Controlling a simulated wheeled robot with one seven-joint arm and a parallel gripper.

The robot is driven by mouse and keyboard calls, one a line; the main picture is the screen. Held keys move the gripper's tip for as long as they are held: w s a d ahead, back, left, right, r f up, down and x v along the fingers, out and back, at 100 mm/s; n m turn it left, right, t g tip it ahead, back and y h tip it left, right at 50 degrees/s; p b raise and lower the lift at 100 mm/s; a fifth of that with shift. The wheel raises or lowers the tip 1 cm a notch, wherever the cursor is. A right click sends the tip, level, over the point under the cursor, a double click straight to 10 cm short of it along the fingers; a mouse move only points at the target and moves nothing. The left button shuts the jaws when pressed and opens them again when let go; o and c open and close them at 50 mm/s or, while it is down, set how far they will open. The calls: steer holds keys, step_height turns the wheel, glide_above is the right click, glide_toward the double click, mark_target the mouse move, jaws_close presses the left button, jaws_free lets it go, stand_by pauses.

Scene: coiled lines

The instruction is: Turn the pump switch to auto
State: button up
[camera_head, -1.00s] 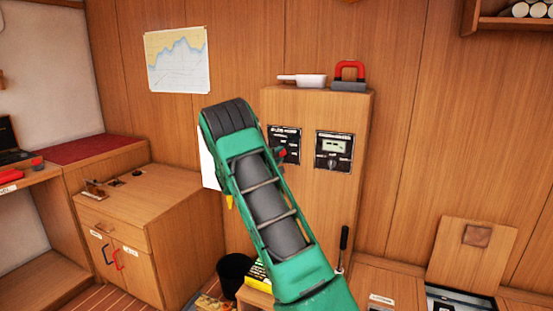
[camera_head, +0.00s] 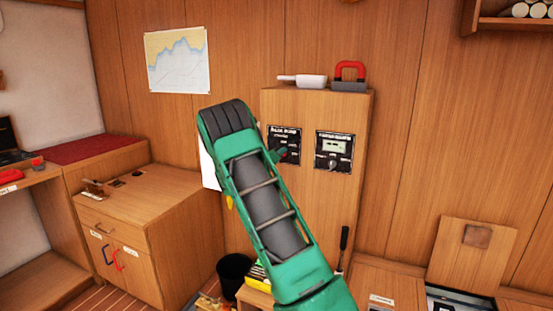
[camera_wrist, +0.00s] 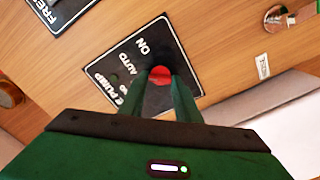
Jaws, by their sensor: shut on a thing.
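The pump switch panel (camera_head: 291,133) is a black plate on the upper left of the wooden cabinet front. In the wrist view the panel (camera_wrist: 122,62) is tilted and partly upside down, with a PUMP heading and the words ON and AUTO readable. The red switch knob (camera_wrist: 161,73) is between my fingertips. My gripper (camera_wrist: 160,82) is shut on it. In the head view my gripper (camera_head: 281,154) is at the panel, partly behind my arm. The fingers hide most of the knob, so I cannot tell which position it points to.
A second black panel with a small display and a dial (camera_head: 334,151) sits just right of the pump panel. A red-handled object (camera_head: 349,76) and a white scoop-like object (camera_head: 302,80) lie on the cabinet top. A black bucket (camera_head: 234,275) stands below.

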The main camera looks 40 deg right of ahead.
steer(key=shift+a+f+m, duration=0.1)
steer(key=shift+f+m, duration=0.4)
steer(key=shift+m, duration=0.1)
steer(key=o, duration=0.9)
steer(key=shift+o, duration=0.7)
steer(key=shift+r, duration=0.2)
steer(key=v, duration=1)
steer(key=shift+a, duration=0.3)
